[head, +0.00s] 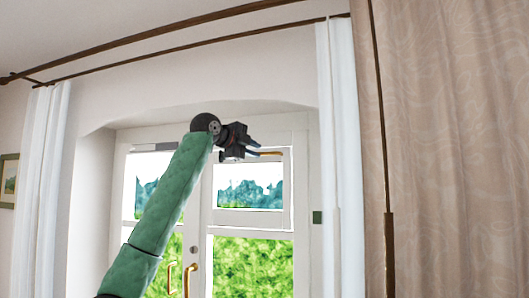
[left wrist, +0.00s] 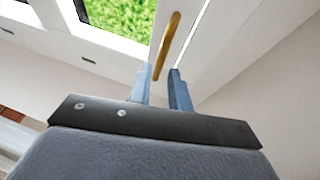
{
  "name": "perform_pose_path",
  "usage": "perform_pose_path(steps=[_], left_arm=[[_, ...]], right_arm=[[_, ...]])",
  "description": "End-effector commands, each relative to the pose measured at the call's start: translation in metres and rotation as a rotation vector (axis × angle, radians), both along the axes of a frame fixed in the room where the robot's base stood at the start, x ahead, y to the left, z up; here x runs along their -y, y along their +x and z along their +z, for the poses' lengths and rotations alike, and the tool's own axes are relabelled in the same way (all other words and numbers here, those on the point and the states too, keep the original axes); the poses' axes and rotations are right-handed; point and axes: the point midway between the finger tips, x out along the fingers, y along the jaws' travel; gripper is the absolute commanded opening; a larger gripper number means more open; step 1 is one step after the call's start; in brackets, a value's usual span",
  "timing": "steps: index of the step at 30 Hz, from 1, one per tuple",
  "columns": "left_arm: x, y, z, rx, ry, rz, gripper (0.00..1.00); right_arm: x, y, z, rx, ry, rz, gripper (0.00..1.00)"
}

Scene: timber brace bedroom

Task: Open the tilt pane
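The tilt pane (head: 250,193) is the small upper window in the right leaf of the white double window, framed in white; I cannot tell whether it stands slightly ajar. A brass handle (head: 271,154) sits along its top edge. My left gripper (head: 264,153) is raised to this handle, with its arm reaching up from the lower left. In the left wrist view the blue-grey fingers (left wrist: 163,84) are apart. The near end of the brass handle (left wrist: 167,45) shows between their tips, not clearly touching either. My right gripper is not in view.
Two brass handles (head: 188,280) are lower down, where the window leaves meet. White curtains (head: 342,160) hang at both sides, with a beige patterned curtain (head: 450,150) at the right. Dark curtain rods (head: 190,44) cross above the window recess.

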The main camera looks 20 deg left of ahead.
Motion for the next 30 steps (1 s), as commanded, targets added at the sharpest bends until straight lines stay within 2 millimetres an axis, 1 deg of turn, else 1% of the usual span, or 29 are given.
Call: perform_pose_path(steps=[1,3,9,12,16,24,26,27,30], left_arm=[[0.004,0.007,0.002,-0.003,-0.001,-0.001,0.2],[0.008,0.017,0.001,-0.003,-0.002,-0.001,0.2],[0.018,0.038,-0.005,-0.003,-0.002,0.0,0.2],[0.02,0.045,-0.007,-0.002,-0.001,0.0,0.2],[0.022,0.048,-0.009,0.0,-0.002,0.001,0.2],[0.023,0.049,-0.01,-0.001,-0.002,0.001,0.2],[0.023,0.049,-0.01,-0.001,-0.002,0.001,0.08],[0.023,0.049,-0.01,-0.001,-0.002,0.001,0.0],[0.023,0.049,-0.01,-0.001,-0.002,0.001,0.0]], right_arm=[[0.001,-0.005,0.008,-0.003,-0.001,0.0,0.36],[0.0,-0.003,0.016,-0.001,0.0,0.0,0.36],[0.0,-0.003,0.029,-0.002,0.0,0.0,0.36],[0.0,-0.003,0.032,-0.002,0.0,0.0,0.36],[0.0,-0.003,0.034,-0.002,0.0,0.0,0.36],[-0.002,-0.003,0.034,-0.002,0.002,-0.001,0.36],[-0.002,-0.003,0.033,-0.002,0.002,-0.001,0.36],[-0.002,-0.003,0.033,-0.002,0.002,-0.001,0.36],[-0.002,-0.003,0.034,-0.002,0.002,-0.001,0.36]])
